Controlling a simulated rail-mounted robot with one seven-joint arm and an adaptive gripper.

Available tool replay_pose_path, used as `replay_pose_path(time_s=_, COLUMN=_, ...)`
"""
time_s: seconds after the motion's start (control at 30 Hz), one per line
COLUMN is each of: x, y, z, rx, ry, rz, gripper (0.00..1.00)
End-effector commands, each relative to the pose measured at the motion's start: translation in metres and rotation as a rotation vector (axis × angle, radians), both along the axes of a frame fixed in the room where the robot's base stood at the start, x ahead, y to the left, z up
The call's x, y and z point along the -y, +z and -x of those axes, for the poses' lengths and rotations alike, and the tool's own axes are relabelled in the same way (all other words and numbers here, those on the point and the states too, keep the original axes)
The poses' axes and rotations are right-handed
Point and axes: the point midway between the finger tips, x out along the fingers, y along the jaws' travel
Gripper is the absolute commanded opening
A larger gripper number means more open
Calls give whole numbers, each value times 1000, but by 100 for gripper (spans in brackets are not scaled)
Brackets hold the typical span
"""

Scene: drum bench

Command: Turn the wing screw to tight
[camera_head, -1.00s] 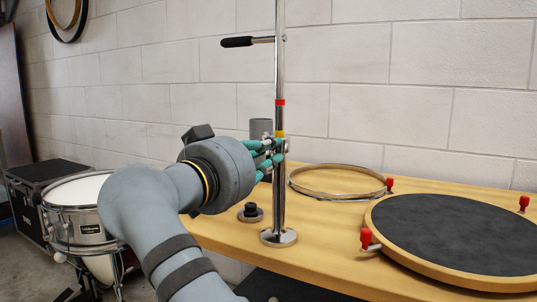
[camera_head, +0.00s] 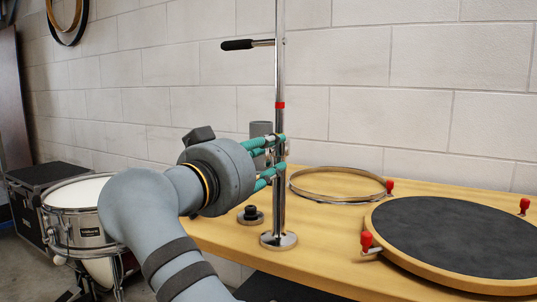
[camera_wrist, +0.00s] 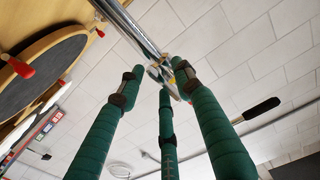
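The upright chrome pole (camera_head: 280,75) stands on a round base on the bench and bears a red band. A small metal clamp fitting sits on it at my gripper's height. The wing screw (camera_wrist: 156,72) shows as a small shiny metal piece at the pole in the wrist view; its wing angle is hard to make out. My gripper (camera_head: 275,157) has three green fingers. They are spread apart around the screw, open, with tips close to the pole. A bit of yellow (camera_wrist: 173,82) shows beside the screw. Contact with the screw cannot be told.
A black-handled lever (camera_head: 238,43) sticks out left from the pole, above my gripper. A hoop (camera_head: 310,193) and a black round pad (camera_head: 455,235) with red-capped clamps lie on the bench (camera_head: 350,270) to the right. A black knob (camera_head: 250,213) stands left of the base. A snare drum (camera_head: 75,195) stands far left.

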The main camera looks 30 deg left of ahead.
Motion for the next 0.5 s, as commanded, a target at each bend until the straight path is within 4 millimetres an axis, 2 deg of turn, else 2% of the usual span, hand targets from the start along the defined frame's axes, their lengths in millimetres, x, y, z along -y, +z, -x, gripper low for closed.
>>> replay_pose_path(time_s=0.27, x=0, y=-1, z=4, rx=-2, ry=2, rz=0, gripper=34)
replay_pose_path(time_s=0.37, x=0, y=-1, z=15, rx=-3, ry=4, rz=1, gripper=34)
replay_pose_path(time_s=0.5, x=2, y=-1, z=43, rx=-3, ry=6, rz=0, gripper=34)
